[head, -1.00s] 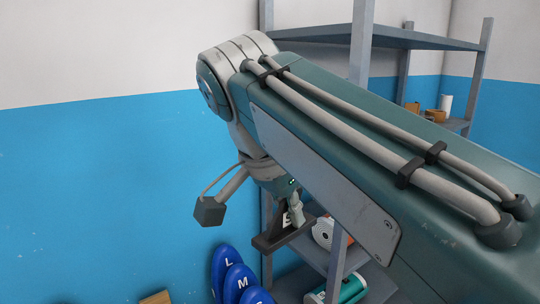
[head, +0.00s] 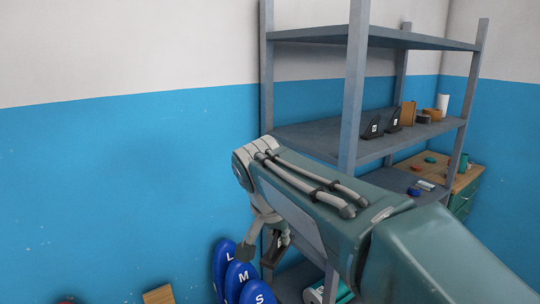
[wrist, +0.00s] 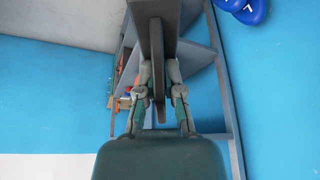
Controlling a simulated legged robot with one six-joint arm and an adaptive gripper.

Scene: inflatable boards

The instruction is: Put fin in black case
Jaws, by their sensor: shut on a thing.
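My gripper (head: 277,240) hangs below the arm's end, in front of the shelf unit's left post. It is shut on a dark fin (head: 269,255), which my arm partly hides in the head view. In the wrist view the gripper (wrist: 159,75) has one finger on each side of the fin (wrist: 156,32), seen edge-on. Two other black fins with pale labels, one fin (head: 372,127) and another fin (head: 393,118), stand upright on the middle shelf. I cannot make out a black case in either view.
A grey shelf unit (head: 355,75) stands by the blue and white wall. Blue boards (head: 239,279) marked L, M and S lean beside its left post. A wooden-topped cabinet (head: 462,180) with small items stands at right. A brown block (head: 158,295) lies lower left.

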